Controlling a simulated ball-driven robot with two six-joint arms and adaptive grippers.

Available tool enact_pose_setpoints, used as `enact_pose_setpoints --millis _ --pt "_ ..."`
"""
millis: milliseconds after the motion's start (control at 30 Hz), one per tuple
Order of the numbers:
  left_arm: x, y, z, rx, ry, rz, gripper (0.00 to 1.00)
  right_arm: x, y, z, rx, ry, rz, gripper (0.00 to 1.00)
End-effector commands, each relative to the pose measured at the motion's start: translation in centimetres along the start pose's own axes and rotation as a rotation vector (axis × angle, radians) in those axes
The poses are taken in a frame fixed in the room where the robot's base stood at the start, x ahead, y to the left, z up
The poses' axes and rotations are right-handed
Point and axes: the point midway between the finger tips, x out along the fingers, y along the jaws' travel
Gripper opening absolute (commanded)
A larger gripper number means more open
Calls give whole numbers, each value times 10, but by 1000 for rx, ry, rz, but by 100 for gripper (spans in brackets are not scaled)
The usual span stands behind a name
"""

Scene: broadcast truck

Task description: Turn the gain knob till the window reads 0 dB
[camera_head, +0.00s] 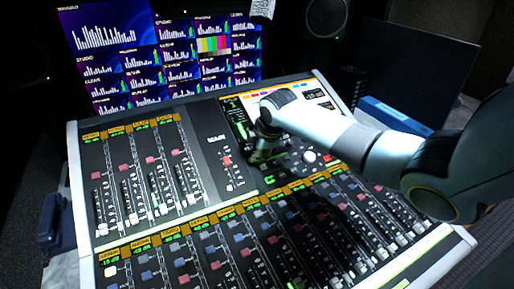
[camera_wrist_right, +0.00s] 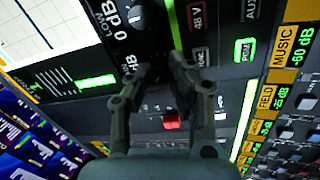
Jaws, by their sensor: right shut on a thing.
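The mixing console (camera_head: 215,200) fills the lower part of the head view. My right gripper (camera_head: 263,145) reaches down onto its upper middle section, just right of the MAIN fader strip. In the right wrist view my right gripper (camera_wrist_right: 160,80) has its fingers closed on a small dark knob, mostly hidden between the fingertips. White lettering "0 dB" (camera_wrist_right: 127,12) shows beside the word LOW at the top; I cannot tell whether it is the gain window. The left gripper is out of view.
Channel faders (camera_head: 280,235) and green level readouts crowd the console. Monitor screens (camera_head: 150,50) stand behind.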

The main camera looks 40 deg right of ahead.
Motion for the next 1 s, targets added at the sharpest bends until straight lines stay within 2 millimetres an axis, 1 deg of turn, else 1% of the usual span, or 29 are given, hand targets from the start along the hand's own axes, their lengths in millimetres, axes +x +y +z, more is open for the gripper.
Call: enact_pose_setpoints --millis 200,367,900,933,1000 --pt "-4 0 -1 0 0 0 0 0 -1 -1 -104 12 -6 0" --pt "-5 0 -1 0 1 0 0 0 -2 0 -149 15 -7 0" --pt "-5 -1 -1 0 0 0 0 1 -2 0 -170 17 -9 0" --pt "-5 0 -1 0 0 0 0 1 -2 0 -170 17 -9 23" --pt "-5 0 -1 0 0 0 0 1 -2 0 -170 17 -9 32"
